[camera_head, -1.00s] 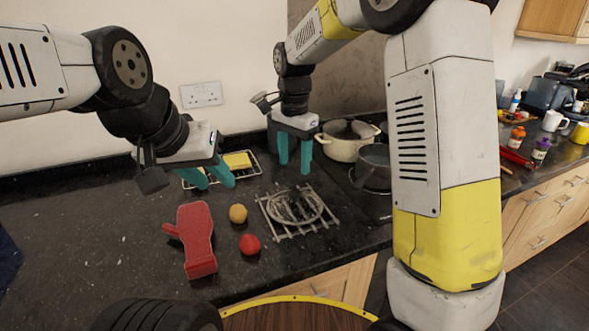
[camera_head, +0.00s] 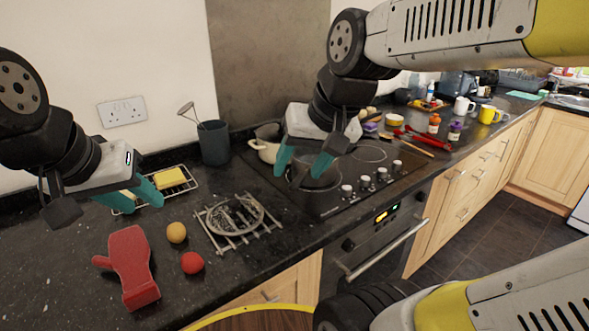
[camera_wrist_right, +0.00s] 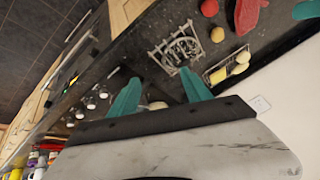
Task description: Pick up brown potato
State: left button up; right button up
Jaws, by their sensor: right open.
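A small round yellow-brown item, which looks like the brown potato (camera_head: 177,232), lies on the dark counter between the red oven mitt (camera_head: 130,265) and the wire trivet. It seems to show in the right wrist view (camera_wrist_right: 217,34) near the top. My right gripper (camera_head: 300,172) is open and empty over the hob's near-left pan, well to the right of the potato. Its spread fingers show in the right wrist view (camera_wrist_right: 160,78). My left gripper (camera_head: 132,198) is open above the counter, up and left of the potato, in front of the rack.
A red ball-shaped item (camera_head: 192,263) lies close to the potato. A metal trivet (camera_head: 238,222) stands right of them. A wire rack (camera_head: 190,187) holds a yellow block (camera_head: 170,178). A dark pan (camera_head: 315,190) and pale pot (camera_head: 264,150) are on the hob.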

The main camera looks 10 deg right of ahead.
aim_at(175, 232)
jog(key=z, duration=0.7)
jog(key=u, duration=1.25)
